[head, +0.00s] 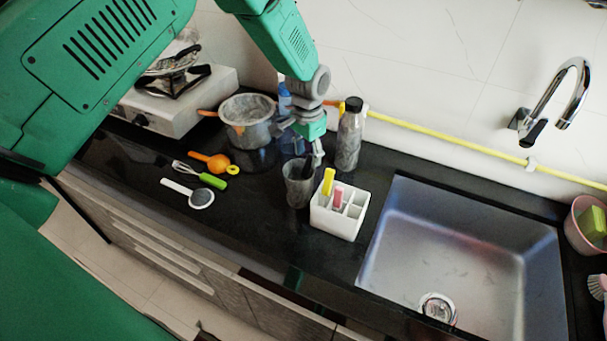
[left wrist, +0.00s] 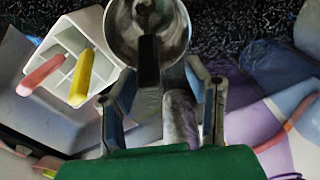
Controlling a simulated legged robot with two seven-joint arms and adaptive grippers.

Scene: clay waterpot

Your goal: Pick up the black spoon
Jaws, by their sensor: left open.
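The black spoon stands in a grey metal cup (head: 298,187), and its dark handle (left wrist: 148,60) sticks up over the cup's rim in the left wrist view. The cup (left wrist: 122,28) is at the top middle of that view. My left gripper (head: 304,148) is just above the cup in the head view. In the left wrist view its two fingers (left wrist: 161,92) are apart, with the spoon handle ahead of the gap and nothing held. The spoon's bowl is hidden inside the cup. My right gripper is not in view.
A white divided holder (head: 335,223) with yellow and pink handles stands right of the cup. A grey bottle (head: 349,140) and a pot (head: 247,118) stand behind. Several utensils, including an orange scoop (head: 210,160), lie left. The sink (head: 460,260) is at right.

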